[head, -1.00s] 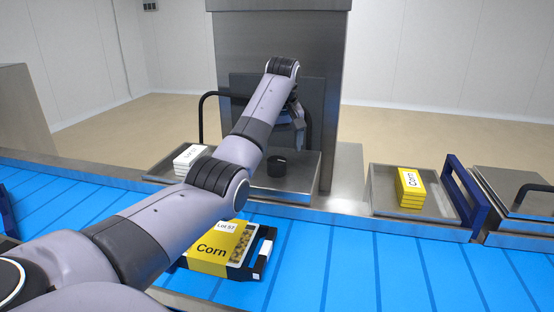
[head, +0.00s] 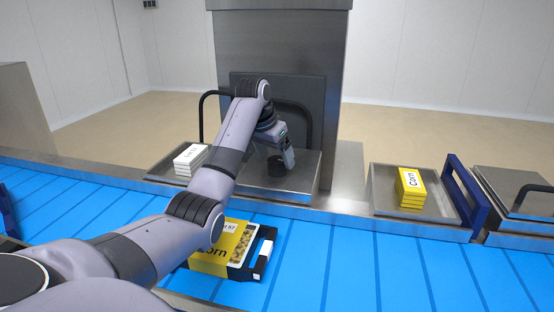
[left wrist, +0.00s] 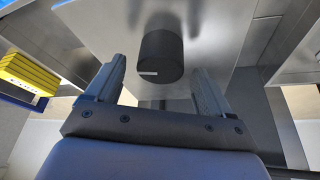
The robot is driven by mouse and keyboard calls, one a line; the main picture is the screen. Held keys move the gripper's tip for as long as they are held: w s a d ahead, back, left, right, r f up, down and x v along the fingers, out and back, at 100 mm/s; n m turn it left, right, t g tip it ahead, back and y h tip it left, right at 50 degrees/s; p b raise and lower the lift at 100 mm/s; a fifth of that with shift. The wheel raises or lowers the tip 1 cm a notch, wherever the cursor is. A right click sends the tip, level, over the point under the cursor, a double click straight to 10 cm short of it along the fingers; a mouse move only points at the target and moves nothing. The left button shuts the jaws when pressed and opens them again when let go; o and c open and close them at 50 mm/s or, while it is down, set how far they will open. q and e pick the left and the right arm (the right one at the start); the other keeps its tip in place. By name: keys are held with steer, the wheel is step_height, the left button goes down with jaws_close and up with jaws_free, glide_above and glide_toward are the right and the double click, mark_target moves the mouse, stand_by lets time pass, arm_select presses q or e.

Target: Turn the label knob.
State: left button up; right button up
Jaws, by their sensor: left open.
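The label knob (head: 275,166) is a short black cylinder standing on the steel housing in front of the tall machine column. In the left wrist view the knob (left wrist: 161,57) shows a white line mark on its near edge. My left gripper (head: 280,163) is open, with its fingers close to the knob. In the left wrist view the two fingers (left wrist: 160,80) stand apart on either side of the knob's near end; I cannot tell whether they touch it. In the head view the gripper partly hides the knob. My right gripper is not in view.
A tray with a yellow Corn sleeve (head: 208,262) lies on the blue conveyor (head: 400,270) below my left arm. White labels (head: 190,160) sit in a steel holder left of the knob. Yellow Corn sleeves (head: 410,188) sit in a holder at right. A black bent bar (head: 202,115) rises behind.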

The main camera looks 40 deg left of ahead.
arm_select(q)
steer(key=shift+x, duration=1.15)
steer(key=shift+c, duration=0.3)
steer(key=c, duration=1)
steer(key=shift+n+y, duration=0.3)
steer(key=shift+n, duration=0.5)
steer(key=o, duration=1.1)
steer(key=shift+c, duration=0.2)
steer(key=v, duration=0.7)
steer(key=shift+b, duration=0.35)
